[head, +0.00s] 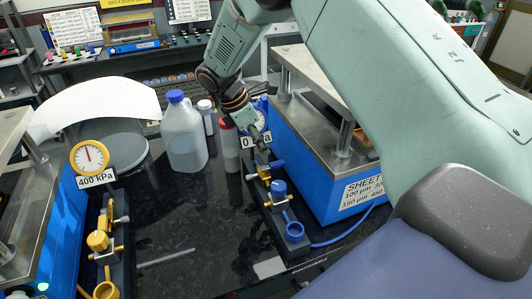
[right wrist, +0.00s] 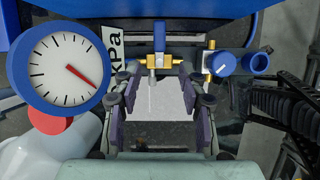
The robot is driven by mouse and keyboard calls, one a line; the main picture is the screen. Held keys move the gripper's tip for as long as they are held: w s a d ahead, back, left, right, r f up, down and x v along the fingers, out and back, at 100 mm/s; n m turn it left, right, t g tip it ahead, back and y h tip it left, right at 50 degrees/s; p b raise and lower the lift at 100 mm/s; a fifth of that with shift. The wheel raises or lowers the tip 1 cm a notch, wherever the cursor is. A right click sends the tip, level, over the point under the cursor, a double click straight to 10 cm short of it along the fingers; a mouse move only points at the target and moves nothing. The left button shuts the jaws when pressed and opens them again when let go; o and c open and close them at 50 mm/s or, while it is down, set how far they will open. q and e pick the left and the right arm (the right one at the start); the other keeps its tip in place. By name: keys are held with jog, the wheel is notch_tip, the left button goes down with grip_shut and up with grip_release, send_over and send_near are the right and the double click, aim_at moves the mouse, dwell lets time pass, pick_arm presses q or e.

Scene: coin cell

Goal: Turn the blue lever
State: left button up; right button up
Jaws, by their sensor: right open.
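The blue lever (right wrist: 158,42) sits on a brass valve and shows at the top middle of the right wrist view, beyond my fingertips and roughly between them. In the head view the blue lever (head: 277,164) is small, beside the gauge label. My right gripper (right wrist: 156,82) is open, with a finger on each side and nothing held; I cannot tell whether it touches the valve. In the head view my right gripper (head: 254,130) hangs over the valve block and partly hides the gauge. My left gripper is not in view.
A blue-rimmed gauge (right wrist: 68,72) stands close left of my fingers. A blue knob (right wrist: 222,62) and blue cup (right wrist: 256,64) are at the right. A blue-capped jug (head: 185,135) and bottles stand behind. A yellow gauge (head: 89,157) with brass-coloured valves is at the left.

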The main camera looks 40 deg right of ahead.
jog(key=shift+v, duration=1.95)
